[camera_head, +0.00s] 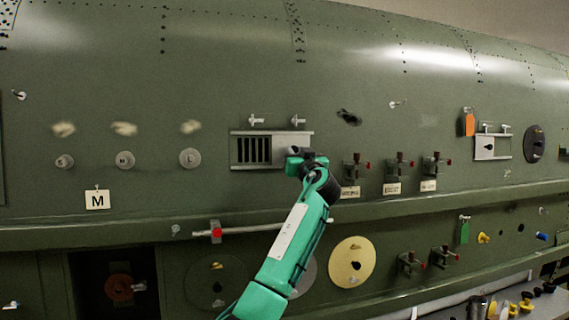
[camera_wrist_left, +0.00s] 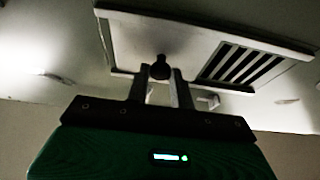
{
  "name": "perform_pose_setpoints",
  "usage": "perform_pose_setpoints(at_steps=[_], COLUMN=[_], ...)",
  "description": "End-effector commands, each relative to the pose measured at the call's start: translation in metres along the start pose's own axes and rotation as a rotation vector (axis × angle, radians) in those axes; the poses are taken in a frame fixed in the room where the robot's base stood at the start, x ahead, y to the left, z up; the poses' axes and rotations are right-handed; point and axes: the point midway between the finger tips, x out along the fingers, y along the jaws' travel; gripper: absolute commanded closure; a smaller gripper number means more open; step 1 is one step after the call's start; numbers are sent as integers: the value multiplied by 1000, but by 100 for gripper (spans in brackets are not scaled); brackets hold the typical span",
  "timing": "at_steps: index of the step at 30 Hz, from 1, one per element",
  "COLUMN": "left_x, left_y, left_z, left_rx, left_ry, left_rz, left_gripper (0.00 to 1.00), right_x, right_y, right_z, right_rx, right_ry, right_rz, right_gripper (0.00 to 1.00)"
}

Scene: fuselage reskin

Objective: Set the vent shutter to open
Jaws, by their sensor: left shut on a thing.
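The vent (camera_head: 233,151) is a pale rectangular frame on the green fuselage wall. Dark slats (camera_head: 254,150) show in its left part. The pale sliding shutter plate (camera_head: 287,139) covers the right part. In the left wrist view, the plate (camera_wrist_left: 125,40) has a dark round knob (camera_wrist_left: 160,68), and the slats (camera_wrist_left: 242,62) show beside it. My left gripper (camera_head: 296,152) is at the plate, with its fingers (camera_wrist_left: 160,80) shut on the knob. In the head view, the gripper hides the knob and lower right corner of the vent. My right gripper is not in view.
Two small T-shaped latches (camera_head: 256,120) sit above the vent. Several valves with red tips (camera_head: 355,168) stick out close to the right of my gripper. Round knobs (camera_head: 190,158) are on the left. A red-ended bar (camera_head: 216,232) is below.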

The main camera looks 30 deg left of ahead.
Motion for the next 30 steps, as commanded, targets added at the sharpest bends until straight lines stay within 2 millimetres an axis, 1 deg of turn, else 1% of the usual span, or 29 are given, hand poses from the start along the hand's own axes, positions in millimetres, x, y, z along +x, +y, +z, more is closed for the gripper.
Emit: perform_pose_setpoints(at_steps=[3, 5, 8, 13, 14, 15, 16, 20, 25, 28, 30], left_x=[-1, -1, -1, -1, -1, -1, -1, -1, -2, -8, -18], left_y=[8, 9, 9, 9, 9, 9, 9, 9, 9, 10, 10], left_z=[2, 1, 0, 0, 0, 0, 0, 1, 2, 4, 5], left_rx=[2, 2, 1, 1, 1, 1, 1, 2, 2, 2, 0], left_ry=[-1, -1, 0, 0, 0, 0, 0, -2, -2, -2, -1], left_rz=[3, 3, 3, 4, 4, 4, 4, 3, 2, 3, 4], left_gripper=[100, 100, 100, 100, 71, 63, 57, 56, 56, 56, 56], right_x=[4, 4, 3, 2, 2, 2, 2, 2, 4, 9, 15], right_y=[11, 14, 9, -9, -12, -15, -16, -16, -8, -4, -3], right_z=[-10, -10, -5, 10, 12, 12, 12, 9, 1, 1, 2], right_rx=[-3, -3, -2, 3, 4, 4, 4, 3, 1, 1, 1], right_ry=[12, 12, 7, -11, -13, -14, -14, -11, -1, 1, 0], right_rz=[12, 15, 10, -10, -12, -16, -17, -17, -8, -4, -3], right_gripper=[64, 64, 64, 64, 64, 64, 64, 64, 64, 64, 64])
